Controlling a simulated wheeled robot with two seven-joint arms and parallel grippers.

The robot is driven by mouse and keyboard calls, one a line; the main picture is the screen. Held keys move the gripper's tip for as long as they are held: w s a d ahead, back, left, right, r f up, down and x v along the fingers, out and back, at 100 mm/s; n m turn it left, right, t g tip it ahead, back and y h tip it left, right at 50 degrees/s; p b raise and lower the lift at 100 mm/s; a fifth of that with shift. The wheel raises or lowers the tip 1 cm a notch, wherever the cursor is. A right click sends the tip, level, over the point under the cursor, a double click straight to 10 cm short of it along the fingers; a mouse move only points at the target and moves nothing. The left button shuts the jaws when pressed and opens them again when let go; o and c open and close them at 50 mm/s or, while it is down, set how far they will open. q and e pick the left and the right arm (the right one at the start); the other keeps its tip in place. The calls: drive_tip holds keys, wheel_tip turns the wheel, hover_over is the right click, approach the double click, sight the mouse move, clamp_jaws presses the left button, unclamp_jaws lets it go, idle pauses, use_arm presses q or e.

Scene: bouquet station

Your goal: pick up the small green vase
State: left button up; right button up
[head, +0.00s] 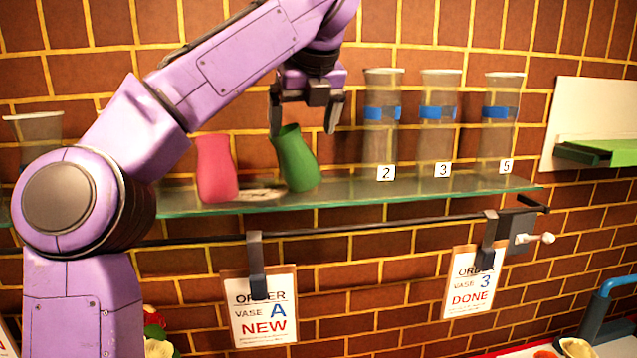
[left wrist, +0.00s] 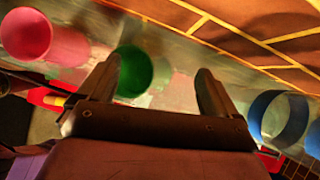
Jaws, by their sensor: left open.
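The small green vase (head: 296,160) stands on the glass shelf, looking slightly tilted. My left gripper (head: 305,112) is open above it, with its fingers pointing down and the vase's rim near the left finger. In the left wrist view the green vase (left wrist: 135,72) shows from above, its open mouth close to the left finger. The left gripper also shows there (left wrist: 158,85), with nothing between its fingers but part of the vase near the left one. My right gripper is not in view.
A pink vase (head: 216,168) stands left of the green one on the glass shelf (head: 370,189). Clear tall vases with blue bands (head: 381,140) stand to the right, labelled 2, 3 and 5. The brick wall is close behind. Order cards (head: 262,310) hang from a rail below.

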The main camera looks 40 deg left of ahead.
sight(306, 144)
use_arm(q)
drive_tip(key=s+f, duration=0.2)
drive_tip(key=shift+s+a+f, duration=0.1)
drive_tip(key=shift+s+a, duration=0.2)
drive_tip(key=shift+s, duration=0.1)
drive_tip(key=w+f, duration=0.2)
drive_tip(key=w, duration=0.1)
drive_tip(key=shift+w+f, duration=0.1)
drive_tip(key=shift+w, duration=0.1)
drive_tip(key=shift+w+d+f, duration=0.1)
drive_tip(key=shift+w+d, duration=0.05)
drive_tip(key=shift+w+a+f, duration=0.1)
drive_tip(key=shift+w+a, duration=0.1)
drive_tip(key=c, duration=0.4)
drive_tip(key=shift+a+f, duration=0.1)
drive_tip(key=shift+a, duration=0.05)
drive_tip(key=c, duration=1.1)
drive_tip(key=shift+s+d, duration=0.15)
drive_tip(key=shift+d, duration=0.05)
clamp_jaws()
drive_tip(key=shift+a, duration=0.2)
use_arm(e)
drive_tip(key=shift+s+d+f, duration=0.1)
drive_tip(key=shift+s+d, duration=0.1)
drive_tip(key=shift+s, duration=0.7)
